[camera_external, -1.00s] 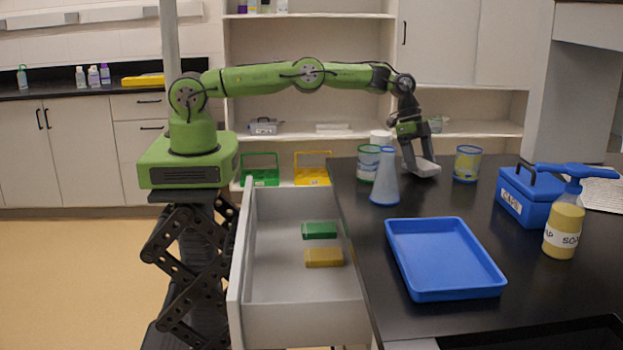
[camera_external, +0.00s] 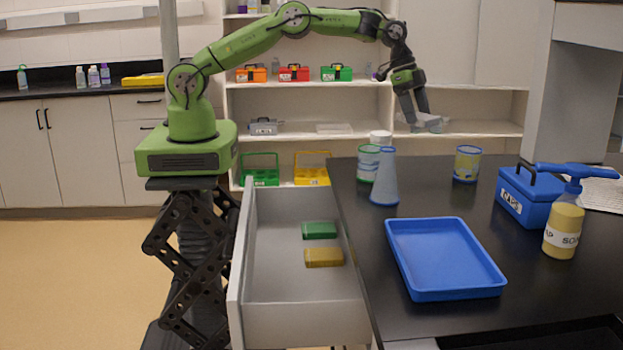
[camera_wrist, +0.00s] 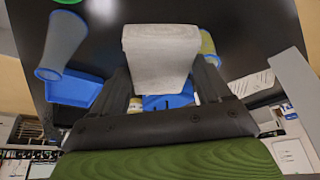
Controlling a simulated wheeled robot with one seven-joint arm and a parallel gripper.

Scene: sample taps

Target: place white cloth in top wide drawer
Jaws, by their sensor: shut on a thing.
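My gripper (camera_external: 427,121) is shut on the white cloth (camera_external: 430,124), a pale folded block. It holds the cloth in the air above the far part of the black bench. In the wrist view the cloth (camera_wrist: 160,55) sits between the two dark fingers. The wide drawer (camera_external: 300,314) stands pulled open at the left of the bench, lower than the bench top and to the left of my gripper. A green block (camera_external: 319,230) and a yellow block (camera_external: 323,257) lie inside it, with bare floor around them.
A yellow beaker (camera_external: 467,163), blue tray (camera_external: 442,291), blue box (camera_external: 524,197) and soap bottle (camera_external: 564,228) are on the bench. Shelves stand behind.

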